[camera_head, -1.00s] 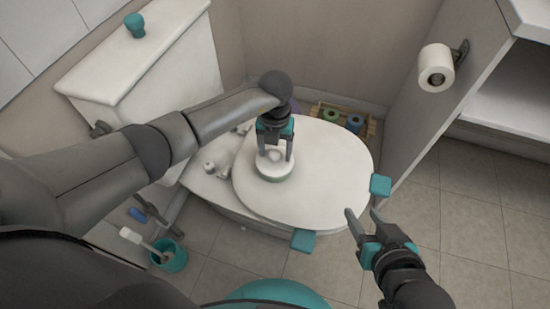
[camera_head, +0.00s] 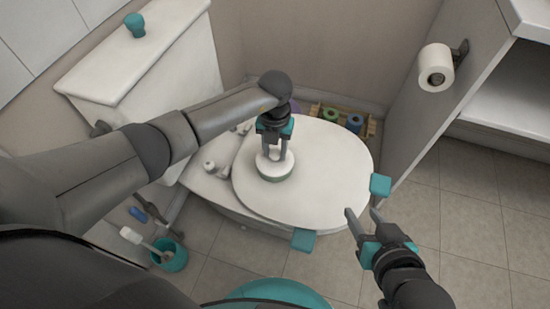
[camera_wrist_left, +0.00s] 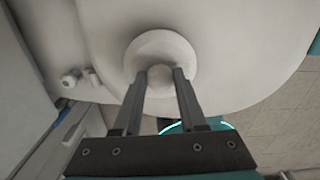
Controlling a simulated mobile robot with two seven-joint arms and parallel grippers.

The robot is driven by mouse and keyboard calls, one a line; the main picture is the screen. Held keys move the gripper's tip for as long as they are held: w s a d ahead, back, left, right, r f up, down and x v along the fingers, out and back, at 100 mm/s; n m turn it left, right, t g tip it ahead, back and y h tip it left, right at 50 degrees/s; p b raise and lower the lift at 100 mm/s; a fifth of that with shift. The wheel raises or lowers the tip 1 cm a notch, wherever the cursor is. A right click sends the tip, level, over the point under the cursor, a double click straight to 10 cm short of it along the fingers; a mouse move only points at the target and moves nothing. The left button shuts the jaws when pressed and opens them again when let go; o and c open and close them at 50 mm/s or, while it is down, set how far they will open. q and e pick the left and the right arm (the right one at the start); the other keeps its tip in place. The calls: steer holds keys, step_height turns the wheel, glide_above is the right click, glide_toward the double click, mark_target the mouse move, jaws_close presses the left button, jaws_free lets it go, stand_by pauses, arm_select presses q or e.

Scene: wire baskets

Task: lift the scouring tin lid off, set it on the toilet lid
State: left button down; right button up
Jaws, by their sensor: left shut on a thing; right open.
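The scouring tin (camera_head: 275,177) stands on the closed toilet lid (camera_head: 325,180), with its white lid (camera_head: 284,166) on top. In the left wrist view the white round lid (camera_wrist_left: 183,50) shows from above with a pale knob (camera_wrist_left: 160,74) at its middle. My left gripper (camera_head: 273,156) is over the tin, shut on the lid's knob, with one finger on each side of it. It also shows in the left wrist view (camera_wrist_left: 160,78). My right gripper (camera_head: 362,214) is open and empty in front of the toilet, to the right.
The toilet lid is bare to the right of the tin. A cistern (camera_head: 150,60) stands behind left. A wooden crate with rolls (camera_head: 340,118) is on the floor behind. A paper roll (camera_head: 436,68) hangs on the right panel. A brush in a teal pot (camera_head: 172,257) stands at left.

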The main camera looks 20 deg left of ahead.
mark_target(275, 152)
arm_select(q)
steer(key=shift+r+p, duration=0.45)
steer(key=shift+r, duration=0.05)
stand_by(0.8)
steer(key=shift+r+p, duration=1.95)
